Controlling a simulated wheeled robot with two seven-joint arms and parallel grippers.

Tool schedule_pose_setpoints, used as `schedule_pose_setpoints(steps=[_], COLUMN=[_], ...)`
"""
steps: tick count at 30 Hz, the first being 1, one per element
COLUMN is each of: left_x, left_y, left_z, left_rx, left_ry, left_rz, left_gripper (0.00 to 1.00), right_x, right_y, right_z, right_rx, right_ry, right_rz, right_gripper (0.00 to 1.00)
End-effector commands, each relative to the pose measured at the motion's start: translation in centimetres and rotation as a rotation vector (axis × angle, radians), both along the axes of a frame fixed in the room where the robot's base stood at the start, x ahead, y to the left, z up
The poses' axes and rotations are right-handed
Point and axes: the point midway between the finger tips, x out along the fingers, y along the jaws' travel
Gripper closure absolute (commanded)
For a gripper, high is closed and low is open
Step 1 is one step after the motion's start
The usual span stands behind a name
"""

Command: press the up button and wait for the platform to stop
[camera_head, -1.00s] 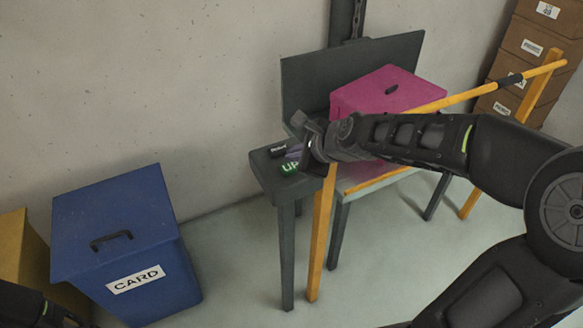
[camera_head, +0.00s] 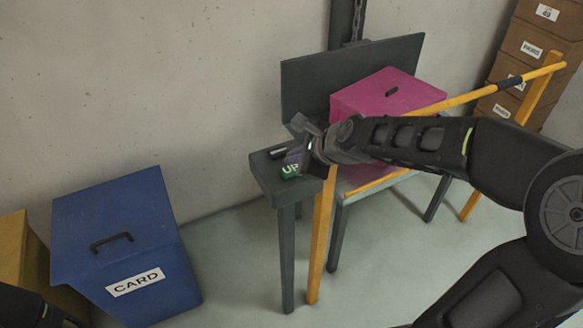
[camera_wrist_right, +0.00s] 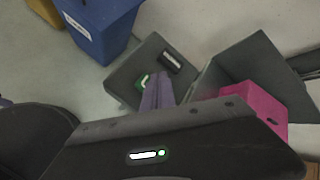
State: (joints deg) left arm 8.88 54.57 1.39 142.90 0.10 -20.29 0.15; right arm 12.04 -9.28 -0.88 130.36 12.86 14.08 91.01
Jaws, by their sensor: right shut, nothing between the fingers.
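The green up button (camera_head: 290,171), marked UP, sits on a small dark grey stand (camera_head: 268,182). It also shows in the right wrist view (camera_wrist_right: 142,82), partly covered by my fingers. My right gripper (camera_head: 297,155) is shut and empty, with its purple fingers (camera_wrist_right: 158,92) at the button's edge. I cannot tell whether they touch it. The platform (camera_head: 352,184) carries a pink box (camera_head: 375,95) before a dark back panel (camera_head: 310,85). My right arm hides part of the platform. Only a dark end of my left arm shows at lower left; its fingers are not clear.
A yellow-orange rail (camera_head: 455,98) with posts crosses in front of the platform. A blue CARD bin (camera_head: 120,225) stands on the left beside a yellow bin (camera_head: 22,260). Brown boxes (camera_head: 525,45) are stacked at the back right. A dark button block (camera_wrist_right: 171,61) lies beside the green one.

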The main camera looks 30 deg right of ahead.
Motion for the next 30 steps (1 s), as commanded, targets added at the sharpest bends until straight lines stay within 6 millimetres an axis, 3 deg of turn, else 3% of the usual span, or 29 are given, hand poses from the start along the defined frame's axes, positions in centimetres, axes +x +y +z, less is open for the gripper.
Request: schedule_pose_setpoints(steps=[30], left_x=[0.0], left_y=[0.0], left_z=[-0.48], left_rx=[0.0], left_ry=[0.0], left_rz=[0.0], left_gripper=[0.51], right_x=[-0.03], right_y=[0.01], right_z=[-0.79], right_rx=[0.001], right_ry=[0.001], right_rz=[0.0], right_gripper=[1.0])
